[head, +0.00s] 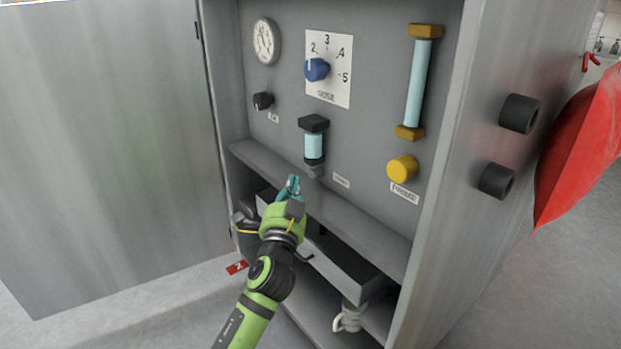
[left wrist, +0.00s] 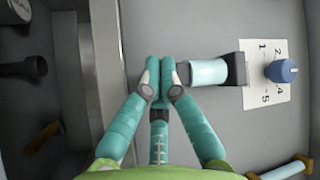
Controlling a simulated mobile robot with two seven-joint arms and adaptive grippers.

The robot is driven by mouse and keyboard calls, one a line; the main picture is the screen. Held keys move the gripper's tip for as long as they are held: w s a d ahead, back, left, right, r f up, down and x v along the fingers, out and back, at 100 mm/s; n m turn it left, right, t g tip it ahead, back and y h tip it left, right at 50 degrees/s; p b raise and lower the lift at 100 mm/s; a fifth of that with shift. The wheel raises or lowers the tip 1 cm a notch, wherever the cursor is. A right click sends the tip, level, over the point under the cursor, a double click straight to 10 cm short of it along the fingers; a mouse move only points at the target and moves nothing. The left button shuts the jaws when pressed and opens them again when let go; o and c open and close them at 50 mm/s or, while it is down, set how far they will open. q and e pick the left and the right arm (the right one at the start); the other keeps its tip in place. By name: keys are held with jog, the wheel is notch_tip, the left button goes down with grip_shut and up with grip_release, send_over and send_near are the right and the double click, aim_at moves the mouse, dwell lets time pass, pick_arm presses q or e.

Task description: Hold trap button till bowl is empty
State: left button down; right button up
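The trap's bowl (head: 314,146) is a small clear cylinder with light blue inside and a black cap (head: 314,123). Light blue fills most of its visible length. A grey piece at its underside (head: 314,169) is probably the trap button. My left gripper (head: 293,184) is just below and left of it in the head view. In the left wrist view the bowl (left wrist: 208,72) lies sideways, and the closed fingertips (left wrist: 160,70) are beside its lower end. I cannot tell whether they touch it. Nothing shows between the fingers. My right gripper is out of view.
The panel carries a gauge (head: 266,41), a black knob (head: 263,101), a blue dose dial (head: 317,69), a light blue tube (head: 418,84) and a yellow knob (head: 402,169). A shelf ledge (head: 370,228) juts out below. The cabinet door (head: 105,150) stands open at left.

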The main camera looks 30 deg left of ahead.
aim_at(304, 194)
pick_arm(q)
jog(key=shift+w+d, duration=0.35)
jog(key=shift+w, duration=0.35)
dwell(1.0)
jog(key=shift+w+d, duration=0.15)
jog(key=shift+w, duration=0.25)
jog(key=shift+w+d, duration=0.2)
jog(key=shift+w, duration=0.2)
dwell(2.4)
jog(key=shift+s, duration=0.1)
jog(key=shift+s+a+r, duration=0.1)
jog(key=shift+s+a, duration=0.2)
jog(key=shift+s, duration=0.25)
jog(key=shift+s+a, duration=0.1)
jog(key=shift+s, duration=0.1)
